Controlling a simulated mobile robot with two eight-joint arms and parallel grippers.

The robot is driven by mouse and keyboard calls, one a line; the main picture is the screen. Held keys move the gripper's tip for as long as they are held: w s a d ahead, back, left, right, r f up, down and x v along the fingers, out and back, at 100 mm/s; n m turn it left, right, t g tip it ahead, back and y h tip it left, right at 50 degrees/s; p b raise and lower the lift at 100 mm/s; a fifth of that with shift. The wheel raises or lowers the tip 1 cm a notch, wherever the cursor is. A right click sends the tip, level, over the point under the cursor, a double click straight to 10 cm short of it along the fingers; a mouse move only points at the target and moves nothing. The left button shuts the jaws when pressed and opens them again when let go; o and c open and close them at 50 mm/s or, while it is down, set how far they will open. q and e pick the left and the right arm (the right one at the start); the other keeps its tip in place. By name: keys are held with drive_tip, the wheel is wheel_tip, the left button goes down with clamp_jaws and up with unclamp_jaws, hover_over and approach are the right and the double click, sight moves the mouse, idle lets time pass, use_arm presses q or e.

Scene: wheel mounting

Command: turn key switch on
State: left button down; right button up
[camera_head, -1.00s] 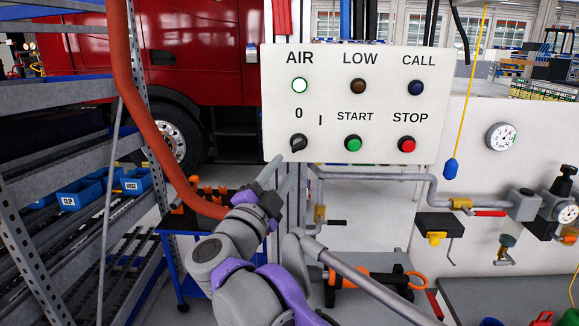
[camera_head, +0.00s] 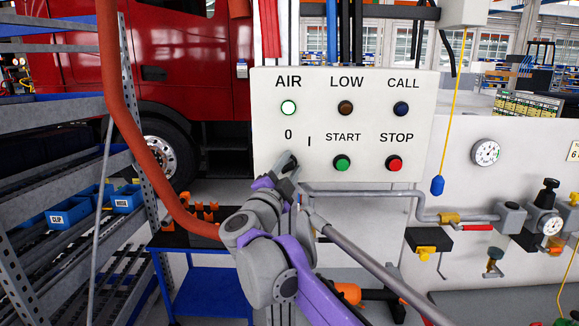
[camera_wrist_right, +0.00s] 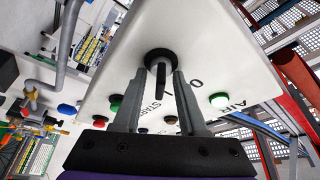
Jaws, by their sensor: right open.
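The black key switch (camera_head: 287,160) sits at the lower left of the white control panel (camera_head: 220,0), below the 0 mark, partly hidden behind my gripper. The panel's bare face (camera_head: 370,120) is at the middle of the head view, not at the top edge where I first marked it. My right gripper (camera_head: 284,172) is open at the switch. In the right wrist view, the switch's black knob (camera_wrist_right: 161,75) stands between the tips of the two open fingers (camera_wrist_right: 158,95), with a visible gap on each side. My left gripper is not in view.
The green START button (camera_head: 342,163) and red STOP button (camera_head: 394,164) are close to the right of the switch. The AIR lamp (camera_head: 288,107) above it is lit white. A grey pipe (camera_head: 370,193) runs below the panel.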

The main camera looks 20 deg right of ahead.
drive_tip(key=shift+s, duration=0.1)
clamp_jaws()
drive_tip(key=shift+r+m, duration=0.1)
drive_tip(key=shift+m, duration=0.4)
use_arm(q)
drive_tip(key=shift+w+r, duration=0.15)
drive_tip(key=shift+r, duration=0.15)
use_arm(e)
unclamp_jaws()
drive_tip(key=shift+a, duration=0.1)
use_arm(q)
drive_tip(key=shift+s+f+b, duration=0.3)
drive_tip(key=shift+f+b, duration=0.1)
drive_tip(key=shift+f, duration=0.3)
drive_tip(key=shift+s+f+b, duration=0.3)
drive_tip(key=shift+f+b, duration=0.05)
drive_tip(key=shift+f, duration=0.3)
use_arm(e)
drive_tip(key=v, duration=1)
drive_tip(key=shift+s+a, duration=0.25)
drive_tip(key=shift+a, duration=0.05)
